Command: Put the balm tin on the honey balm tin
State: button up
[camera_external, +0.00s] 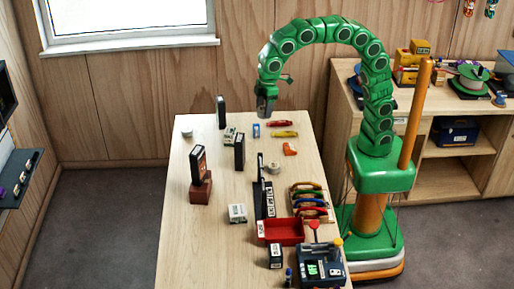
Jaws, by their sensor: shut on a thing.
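My gripper (264,116) hangs from the arched green arm above the far right part of the table. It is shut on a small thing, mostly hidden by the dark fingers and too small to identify. A small pale round tin (187,133) lies near the far left edge of the table, well left of my gripper. Another small grey round thing (273,168) lies near the middle, beside black upright boxes. I cannot read labels, so I cannot tell which is the honey balm tin or the balm tin.
Black upright boxes (239,152) and a dark box on a brown block (200,190) stand on the wooden table (185,245). A red tray (281,232), a rack of coloured carabiners (309,201) and a dark device (320,266) crowd the near right. The near left is clear.

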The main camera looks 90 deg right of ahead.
jog(key=s+d+f, duration=0.1)
jog(key=s+f, duration=0.1)
jog(key=s, duration=0.7)
jog(key=s+f, duration=0.2)
jog(key=s, duration=0.7)
send_over(273, 164)
jog(key=f, duration=1.4)
jog(key=shift+s+d+f, duration=0.15)
jog(key=shift+s+f, duration=0.15)
jog(key=shift+s, duration=0.1)
jog(key=shift+w+f, duration=0.2)
jog(key=shift+f, duration=1.6)
jog(key=shift+f, duration=0.1)
jog(key=o, duration=1.1)
jog(key=shift+c, duration=0.2)
